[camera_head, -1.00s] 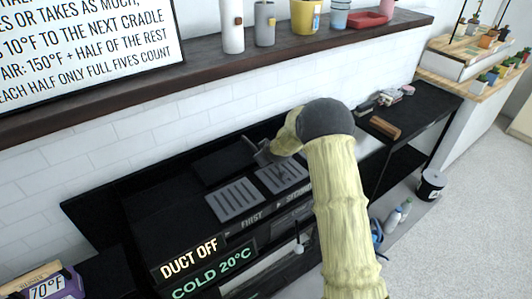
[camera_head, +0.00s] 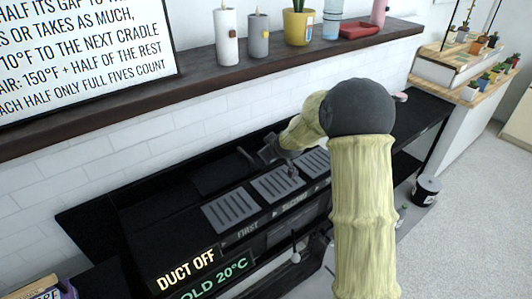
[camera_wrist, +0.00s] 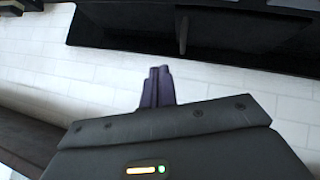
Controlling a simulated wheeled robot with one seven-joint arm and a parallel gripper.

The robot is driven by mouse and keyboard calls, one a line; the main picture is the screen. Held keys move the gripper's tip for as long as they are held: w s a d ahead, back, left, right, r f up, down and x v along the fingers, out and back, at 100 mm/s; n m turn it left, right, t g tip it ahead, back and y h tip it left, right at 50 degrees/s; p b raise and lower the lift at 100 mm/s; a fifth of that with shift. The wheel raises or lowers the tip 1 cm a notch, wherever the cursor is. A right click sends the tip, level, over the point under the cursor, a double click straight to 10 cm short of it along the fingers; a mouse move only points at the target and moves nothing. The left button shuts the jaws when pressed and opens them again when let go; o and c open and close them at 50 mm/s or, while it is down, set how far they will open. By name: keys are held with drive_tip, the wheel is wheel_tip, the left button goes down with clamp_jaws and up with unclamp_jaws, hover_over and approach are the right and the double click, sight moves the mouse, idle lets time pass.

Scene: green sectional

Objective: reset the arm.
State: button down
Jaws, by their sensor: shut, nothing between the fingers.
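My gripper (camera_head: 268,152) is at the far end of my raised arm, in front of the white tiled wall and just above the dark counter with grey slatted plates. The arm hides part of it in the head view. In the wrist view my gripper's two dark purple fingers (camera_wrist: 158,86) are together with nothing between them. White tiles fill the space beyond them.
A dark shelf (camera_head: 200,67) crosses the wall with candles, a yellow pot (camera_head: 298,27) and a red tray (camera_head: 360,31). The slatted plates (camera_head: 231,215) sit below. A black bucket (camera_head: 426,190) stands on open floor at right.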

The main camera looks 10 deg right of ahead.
drive_tip(key=shift+s+d+r, duration=0.15)
drive_tip(key=shift+s+r, duration=0.1)
idle(0.3)
drive_tip(key=s+d+r+m+g+p, duration=0.1)
drive_tip(key=s+r+m+g+p, duration=0.1)
drive_tip(key=s, duration=0.9)
drive_tip(key=s+d+r+m+g+h+p, duration=0.1)
drive_tip(key=s+d+r+m+g+p, duration=0.1)
drive_tip(key=s, duration=0.9)
drive_tip(key=s+d+r+m+g+p, duration=0.2)
drive_tip(key=s+r+p, duration=0.3)
drive_tip(key=s, duration=0.6)
drive_tip(key=shift+s+m+g+h, duration=0.15)
drive_tip(key=shift+m+g+h, duration=0.3)
drive_tip(key=shift+m, duration=0.35)
